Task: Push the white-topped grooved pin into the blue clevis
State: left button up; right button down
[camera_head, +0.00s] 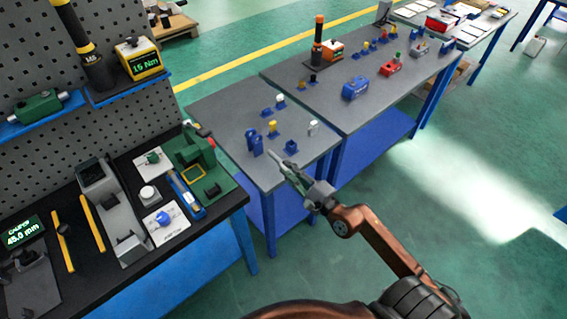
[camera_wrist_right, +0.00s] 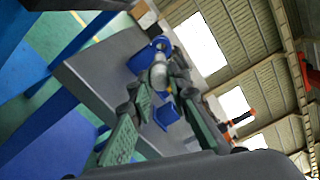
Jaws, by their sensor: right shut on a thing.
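The blue clevis (camera_head: 254,143) stands near the front left edge of the small grey table. In the right wrist view, the blue clevis (camera_wrist_right: 160,43) shows just beyond my fingertips. My right gripper (camera_head: 275,155) reaches in from the lower right and is just right of the clevis. In the right wrist view my right gripper (camera_wrist_right: 160,88) is shut on the white-topped pin (camera_wrist_right: 158,74). The pin's grooves and lower end are hard to make out. I cannot tell whether it touches the clevis. My left gripper is not in view.
A blue holder (camera_head: 290,147), a yellow-topped part (camera_head: 272,128) and a white part (camera_head: 313,128) stand close by on the grey table (camera_head: 225,108). A black workbench (camera_head: 85,265) with tools is at the left. A longer grey table (camera_head: 340,115) stands behind right.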

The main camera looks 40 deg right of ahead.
aim_at(277, 157)
jog(key=shift+w+r+p, duration=0.15)
jog(key=shift+w+p, duration=0.15)
jog(key=shift+w, duration=1.95)
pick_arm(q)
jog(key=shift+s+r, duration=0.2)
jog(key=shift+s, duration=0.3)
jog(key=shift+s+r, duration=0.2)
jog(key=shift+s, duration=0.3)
pick_arm(e)
jog(key=shift+w+a, duration=0.1)
jog(key=shift+w, duration=0.3)
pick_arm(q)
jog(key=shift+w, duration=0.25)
pick_arm(e)
jog(key=shift+w, duration=0.55)
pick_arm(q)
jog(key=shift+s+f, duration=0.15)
pick_arm(e)
jog(key=shift+w+a, duration=0.15)
jog(key=shift+w, duration=1.55)
jog(key=shift+w+a, duration=0.15)
jog(key=shift+w, duration=1.55)
jog(key=c, duration=1.7)
grip_release()
jog(key=shift+c, duration=0.2)
